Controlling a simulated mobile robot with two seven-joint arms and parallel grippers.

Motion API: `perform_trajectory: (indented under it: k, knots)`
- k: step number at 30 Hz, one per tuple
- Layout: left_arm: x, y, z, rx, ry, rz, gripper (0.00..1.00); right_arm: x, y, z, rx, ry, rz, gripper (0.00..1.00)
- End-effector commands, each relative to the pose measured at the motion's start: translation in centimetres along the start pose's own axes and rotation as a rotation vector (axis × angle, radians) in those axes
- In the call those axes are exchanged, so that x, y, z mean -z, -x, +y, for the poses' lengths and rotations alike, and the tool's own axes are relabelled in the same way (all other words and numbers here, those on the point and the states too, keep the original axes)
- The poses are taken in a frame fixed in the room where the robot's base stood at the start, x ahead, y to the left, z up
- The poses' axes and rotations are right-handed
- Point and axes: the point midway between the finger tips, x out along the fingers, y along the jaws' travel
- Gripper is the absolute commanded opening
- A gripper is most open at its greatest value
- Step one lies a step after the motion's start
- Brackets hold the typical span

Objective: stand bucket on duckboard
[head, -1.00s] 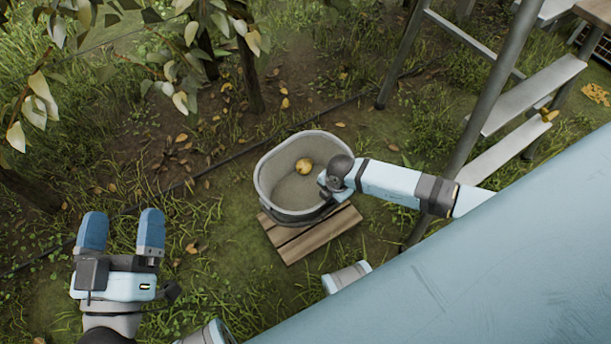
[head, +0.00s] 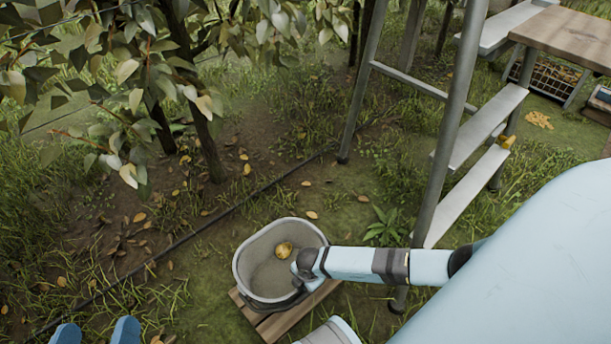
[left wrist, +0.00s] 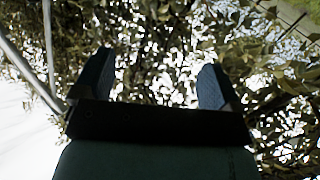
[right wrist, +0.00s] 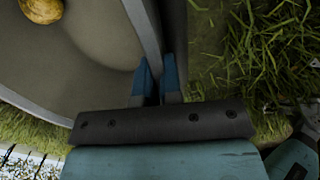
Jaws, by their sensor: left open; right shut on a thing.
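The grey bucket (head: 250,262) is upright over the wooden duckboard (head: 290,318) in the head view, with one pear (head: 284,249) inside. The bucket covers much of the board; whether its base fully rests on the slats is hidden. My right gripper (right wrist: 157,85) is shut on the bucket's wall, one finger inside and one outside; the wall (right wrist: 145,25) and the pear (right wrist: 41,8) show in the right wrist view. My left gripper (head: 96,333) is open and empty at the lower left, apart from the bucket; in the left wrist view its fingers (left wrist: 157,85) are spread against foliage.
A metal stepladder (head: 455,130) stands right of the bucket, with a pear on one step. A pear tree (head: 200,130) rises at the upper left. A dark hose (head: 200,228) runs behind the bucket. A wooden table (head: 570,35) stands at the far right. Grass left of the bucket is open.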

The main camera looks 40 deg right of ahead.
Motion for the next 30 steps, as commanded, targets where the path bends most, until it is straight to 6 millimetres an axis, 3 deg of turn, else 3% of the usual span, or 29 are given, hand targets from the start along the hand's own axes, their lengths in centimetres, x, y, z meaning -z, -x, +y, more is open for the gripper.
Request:
perform_trajectory:
  k: [5, 13, 25, 28, 30]
  knots:
    - [-0.2, -0.1, -0.2, -0.001, -0.02, 0.003, 0.9, 0.1, -1.0, 0.1, -0.003, 0.001, 0.001, 0.0]
    - [-0.4, -0.6, -1.2, 0.0, -0.122, 0.047, 0.9, 0.1, -4.7, -0.3, -0.002, 0.001, 0.001, 0.0]
    - [0.2, -0.7, -1.3, 0.0, -0.142, 0.065, 0.9, 0.1, -5.0, -0.4, -0.003, 0.0, 0.001, 0.0]
    - [0.2, -0.7, -1.3, 0.001, -0.143, 0.064, 0.9, 0.0, -5.0, -0.5, 0.0, 0.0, 0.0, 0.27]
    - [0.2, -0.7, -1.3, 0.001, -0.143, 0.064, 0.9, 0.0, -5.0, -0.5, 0.0, 0.0, 0.0, 0.32]
